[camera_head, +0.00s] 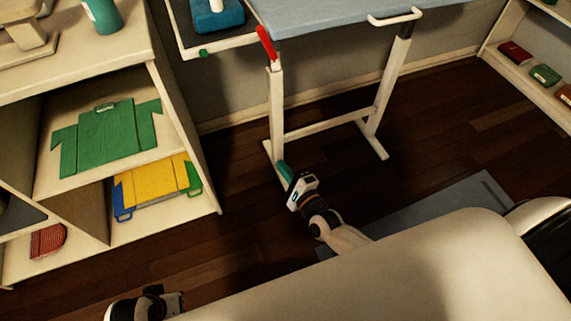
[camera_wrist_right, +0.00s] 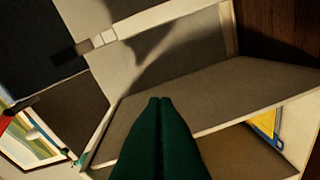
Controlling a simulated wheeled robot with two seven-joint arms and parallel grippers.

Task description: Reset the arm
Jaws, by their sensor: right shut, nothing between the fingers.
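My right gripper (camera_head: 283,170) shows in the middle of the head view, over the dark wood floor near the foot of a white table frame. Its green fingers are shut and empty. In the right wrist view the two green fingers (camera_wrist_right: 160,102) lie side by side with nothing between them, in front of shelf boards. A dark and white piece of my left arm shows at the bottom left of the head view. Its fingers cannot be seen.
An open shelf unit (camera_head: 178,135) stands at left, holding a folded green shirt (camera_head: 105,138), a yellow and blue garment (camera_head: 152,186) and a red item (camera_head: 47,240). Bare floor (camera_head: 235,225) lies between.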

